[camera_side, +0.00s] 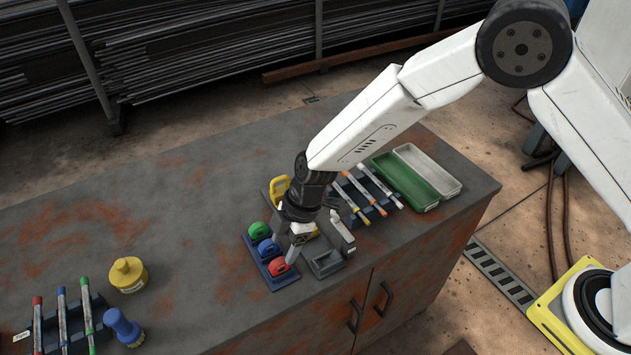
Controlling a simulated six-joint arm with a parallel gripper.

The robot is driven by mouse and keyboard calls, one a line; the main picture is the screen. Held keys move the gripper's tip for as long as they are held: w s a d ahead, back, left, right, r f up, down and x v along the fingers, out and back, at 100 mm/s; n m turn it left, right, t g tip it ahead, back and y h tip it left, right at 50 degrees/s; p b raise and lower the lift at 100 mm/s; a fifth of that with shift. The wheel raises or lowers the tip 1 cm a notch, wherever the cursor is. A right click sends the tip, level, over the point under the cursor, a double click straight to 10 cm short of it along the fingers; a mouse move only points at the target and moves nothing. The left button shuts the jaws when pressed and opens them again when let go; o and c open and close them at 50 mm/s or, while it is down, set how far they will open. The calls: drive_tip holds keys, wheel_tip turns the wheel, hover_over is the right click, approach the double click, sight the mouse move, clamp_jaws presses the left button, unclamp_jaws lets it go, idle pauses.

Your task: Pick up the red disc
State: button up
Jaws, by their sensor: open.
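The red disc (279,267) sits at the near end of a dark blue holder (285,281) on the worktop. A blue disc (268,248) and a green disc (258,231) stand behind it in the same holder. My gripper (320,252) points down just right of the red disc, with its fingers spread apart and nothing seen between them. One finger is close beside the red disc; I cannot tell whether it touches. The other finger is farther right, by a small grey tray (327,264).
A yellow object (278,188) is partly hidden behind my gripper. A rack of tubes (365,197), a green tray (403,182) and a white tray (428,169) lie to the right. A yellow bottle (128,275), a blue-topped item (123,327) and another tube rack stand at left. The worktop's middle is clear.

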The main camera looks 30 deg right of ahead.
sight(280, 260)
drive_tip(key=shift+f, duration=0.1)
drive_tip(key=shift+x, duration=2.55)
drive_tip(key=shift+s, duration=0.15)
clamp_jaws()
